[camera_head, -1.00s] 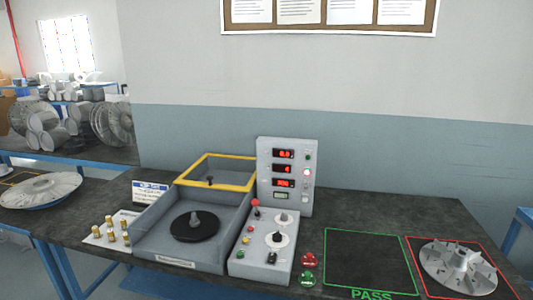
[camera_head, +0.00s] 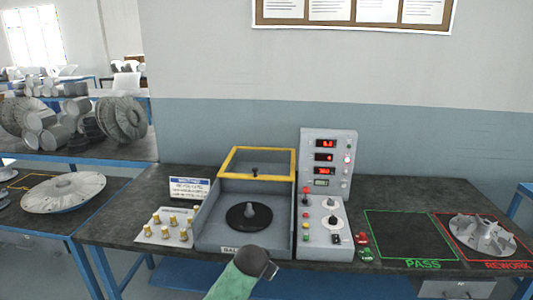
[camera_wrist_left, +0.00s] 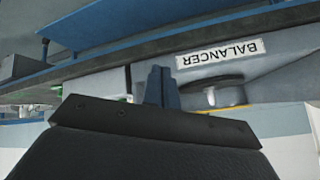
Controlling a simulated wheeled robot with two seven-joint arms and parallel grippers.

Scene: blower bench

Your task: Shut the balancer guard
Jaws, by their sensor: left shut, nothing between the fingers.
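The balancer (camera_head: 222,232) is a grey open-topped box on the bench with a black disc and spindle (camera_head: 249,215) inside. Its guard (camera_head: 263,151), a yellow-edged frame with a small dark knob (camera_head: 254,171), stands raised at the back, leaving the disc uncovered. My left gripper (camera_wrist_left: 162,88) is shut and empty in the left wrist view, near the balancer's front with its label (camera_wrist_left: 220,54). In the head view, my left arm's dark end (camera_head: 258,262) shows low, in front of the box; its fingers cannot be made out. My right gripper is out of view.
A control box (camera_head: 319,238) and display tower (camera_head: 328,160) stand right of the balancer. Brass weights (camera_head: 170,222) on a plate and a sign (camera_head: 189,188) are to its left. An impeller (camera_head: 482,235) sits in the red REWORK area; the PASS area (camera_head: 410,234) is empty.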

